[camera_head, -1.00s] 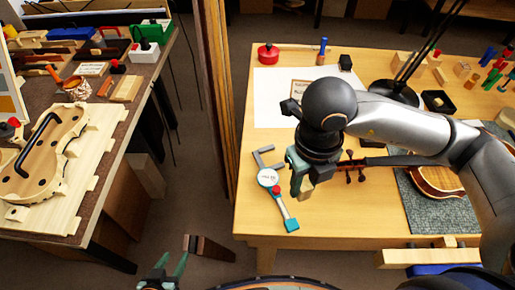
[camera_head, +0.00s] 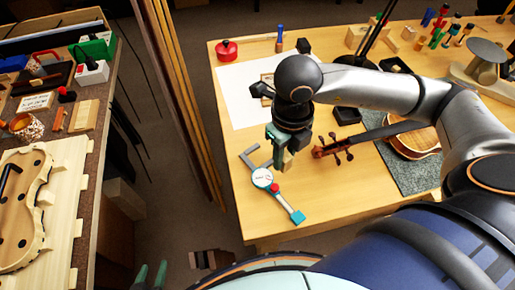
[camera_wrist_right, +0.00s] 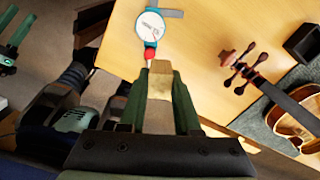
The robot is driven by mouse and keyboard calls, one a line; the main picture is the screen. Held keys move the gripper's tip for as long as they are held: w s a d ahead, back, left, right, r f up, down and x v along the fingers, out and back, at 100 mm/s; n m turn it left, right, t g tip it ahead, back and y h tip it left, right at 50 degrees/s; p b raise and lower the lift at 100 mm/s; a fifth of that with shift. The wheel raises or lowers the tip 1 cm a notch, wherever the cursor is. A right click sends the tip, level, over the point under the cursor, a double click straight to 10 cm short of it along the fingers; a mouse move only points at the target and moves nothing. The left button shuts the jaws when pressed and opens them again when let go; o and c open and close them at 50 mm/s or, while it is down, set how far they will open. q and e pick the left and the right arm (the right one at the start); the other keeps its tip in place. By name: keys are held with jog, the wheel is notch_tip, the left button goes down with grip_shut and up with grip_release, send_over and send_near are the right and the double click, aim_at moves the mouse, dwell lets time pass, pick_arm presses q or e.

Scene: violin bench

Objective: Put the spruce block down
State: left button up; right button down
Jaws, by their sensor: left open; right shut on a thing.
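The spruce block (camera_head: 289,161) is a small pale wooden piece. My right gripper (camera_head: 281,158) is shut on it, pointing down over the front left part of the bench. In the right wrist view the block (camera_wrist_right: 160,84) sits between the two green fingers (camera_wrist_right: 161,78), its end showing against the bench top. I cannot tell whether it touches the bench. The fingers hide part of it. My left gripper (camera_head: 150,275) is open and empty at the bottom edge of the head view, low and left of the bench.
A dial gauge (camera_head: 262,178) with a red knob lies just left of the block. A violin scroll (camera_head: 330,150) and violin (camera_head: 412,146) on a grey mat (camera_head: 392,171) lie right. White paper (camera_head: 240,98) and a red pot (camera_head: 227,50) are behind. The front bench top is bare.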

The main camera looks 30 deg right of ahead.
jog(key=w+f, duration=0.2)
jog(key=w, duration=0.4)
send_over(259, 158)
notch_tip(259, 158, down, 6)
jog(key=shift+w+d+f+p, duration=0.1)
jog(key=shift+f+p, duration=0.15)
jog(key=shift+p, duration=0.15)
notch_tip(259, 158, down, 3)
jog(key=shift+f, duration=0.2)
jog(key=c, duration=0.6)
grip_release()
jog(key=shift+r, duration=0.1)
